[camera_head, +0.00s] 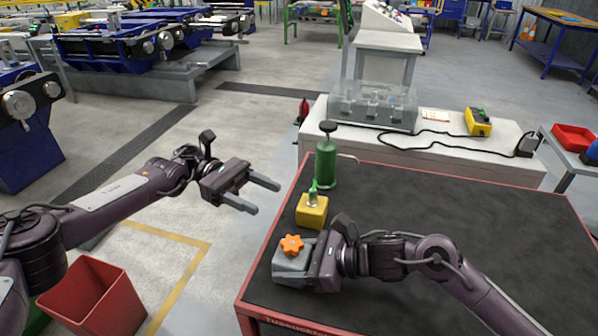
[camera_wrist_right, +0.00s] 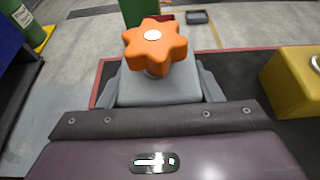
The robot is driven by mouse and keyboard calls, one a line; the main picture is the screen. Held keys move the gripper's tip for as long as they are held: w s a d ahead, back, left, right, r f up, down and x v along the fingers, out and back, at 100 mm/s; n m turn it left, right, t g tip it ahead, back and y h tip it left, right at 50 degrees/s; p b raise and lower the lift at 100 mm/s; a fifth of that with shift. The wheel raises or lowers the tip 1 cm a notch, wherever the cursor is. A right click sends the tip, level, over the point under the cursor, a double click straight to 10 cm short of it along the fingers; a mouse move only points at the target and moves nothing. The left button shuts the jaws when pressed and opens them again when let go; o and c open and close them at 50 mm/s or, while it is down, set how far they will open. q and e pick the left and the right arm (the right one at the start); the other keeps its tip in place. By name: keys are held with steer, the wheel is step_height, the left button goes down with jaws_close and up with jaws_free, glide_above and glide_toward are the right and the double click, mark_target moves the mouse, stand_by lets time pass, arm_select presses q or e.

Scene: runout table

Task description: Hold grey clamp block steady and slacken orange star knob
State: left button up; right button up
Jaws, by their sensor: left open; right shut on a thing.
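The grey clamp block (camera_head: 287,263) stands near the left front corner of the dark-topped table (camera_head: 420,225). The orange star knob (camera_head: 292,244) sits on top of it. In the right wrist view the knob (camera_wrist_right: 155,46) stands above the grey block (camera_wrist_right: 158,88). My right gripper (camera_head: 304,268) is shut on the grey clamp block from its right side, with a finger on either side in the wrist view. My left gripper (camera_head: 262,195) is open and empty, in the air left of the table, above and left of the knob and apart from it.
A yellow block (camera_head: 311,215) with a green-topped fitting stands just behind the clamp block, and a green oil can (camera_head: 326,165) behind that. A red bin (camera_head: 92,298) is on the floor at left. The table's right part is clear behind my right arm.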

arm_select(q)
steer(key=s+d+r+n+t+y, duration=0.2)
steer(key=d+r, duration=0.4)
steer(key=d, duration=0.2)
steer(key=shift+d+r+t+y, duration=0.15)
steer(key=shift+r+t+y, duration=0.15)
steer(key=shift+r+t, duration=0.1)
